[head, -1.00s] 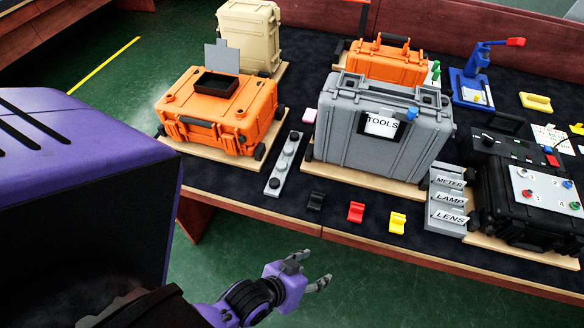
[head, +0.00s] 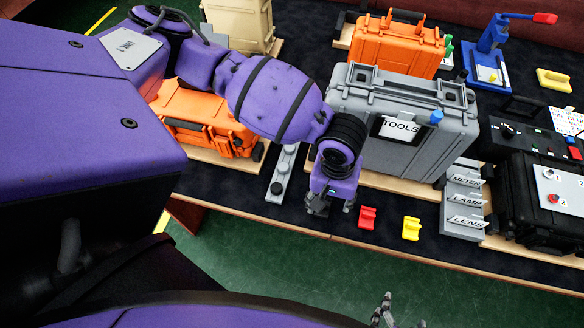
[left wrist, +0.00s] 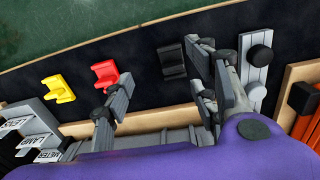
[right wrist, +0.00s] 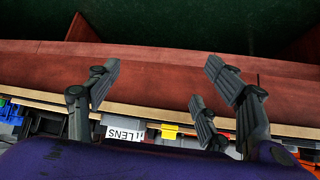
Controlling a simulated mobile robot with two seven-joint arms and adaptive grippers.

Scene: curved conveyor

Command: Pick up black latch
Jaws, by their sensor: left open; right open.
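The black latch (left wrist: 171,62) lies on the dark tabletop near the front edge in the left wrist view. My left gripper (head: 325,204) hangs over its spot in the head view and hides it there. In the left wrist view my left gripper's fingers (left wrist: 162,72) are open, with the latch showing between them; I see no contact. My right gripper (head: 400,312) is low at the bottom of the head view, in front of the table and away from the latch. Its fingers (right wrist: 160,72) are open and empty in the right wrist view.
A red latch (head: 367,217) and a yellow latch (head: 411,228) lie to the right. A grey strip with round knobs (head: 282,172) is to the left. The grey TOOLS case (head: 400,155) stands behind. Labelled grey blocks (head: 463,202) stand further right.

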